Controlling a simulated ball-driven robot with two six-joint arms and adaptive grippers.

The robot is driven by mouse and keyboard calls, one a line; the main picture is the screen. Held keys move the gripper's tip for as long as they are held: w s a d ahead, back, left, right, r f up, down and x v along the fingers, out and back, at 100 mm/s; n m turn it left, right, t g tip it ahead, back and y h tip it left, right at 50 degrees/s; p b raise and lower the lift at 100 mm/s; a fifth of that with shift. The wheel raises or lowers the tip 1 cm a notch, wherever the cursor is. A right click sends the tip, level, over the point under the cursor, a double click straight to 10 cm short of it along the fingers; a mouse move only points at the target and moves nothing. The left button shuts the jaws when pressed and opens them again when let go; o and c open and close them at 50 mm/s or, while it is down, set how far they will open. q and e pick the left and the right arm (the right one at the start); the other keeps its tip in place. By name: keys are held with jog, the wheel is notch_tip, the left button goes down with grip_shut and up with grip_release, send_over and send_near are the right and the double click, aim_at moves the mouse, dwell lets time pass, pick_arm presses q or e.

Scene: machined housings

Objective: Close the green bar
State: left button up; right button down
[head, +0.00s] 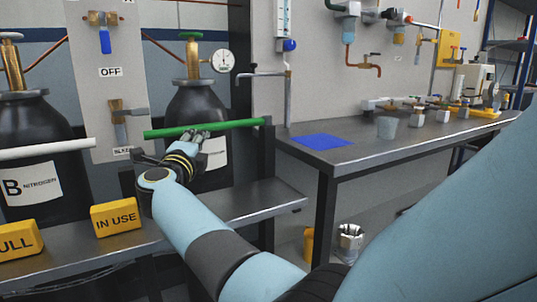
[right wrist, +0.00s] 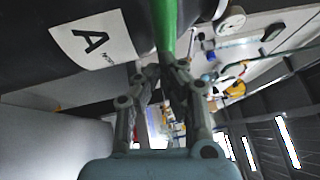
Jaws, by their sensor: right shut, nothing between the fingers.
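The green bar (head: 232,124) runs across the front of a dark gas cylinder (head: 196,104). Its right end meets a dark post (head: 268,150), and its left end is near the grey panel; I cannot tell whether that end is latched. My right gripper (head: 203,136) is at the bar's middle, just below and in front of it, with its fingers shut and empty. In the right wrist view, the green bar (right wrist: 165,25) comes down from the top to the fingertips (right wrist: 158,72). It looks close to or touching them; contact is not clear. My left gripper is out of view.
A white bar (head: 45,148) crosses the left cylinder (head: 36,115). Yellow signs, including IN USE (head: 116,216), stand on the front ledge. A workbench (head: 350,155) with a blue mat (head: 320,141) and a grey cup (head: 386,127) is at the right.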

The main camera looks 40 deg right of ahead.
jog(key=shift+w, duration=0.2)
dwell(0.4)
notch_tip(320, 180, up, 10)
dwell(0.4)
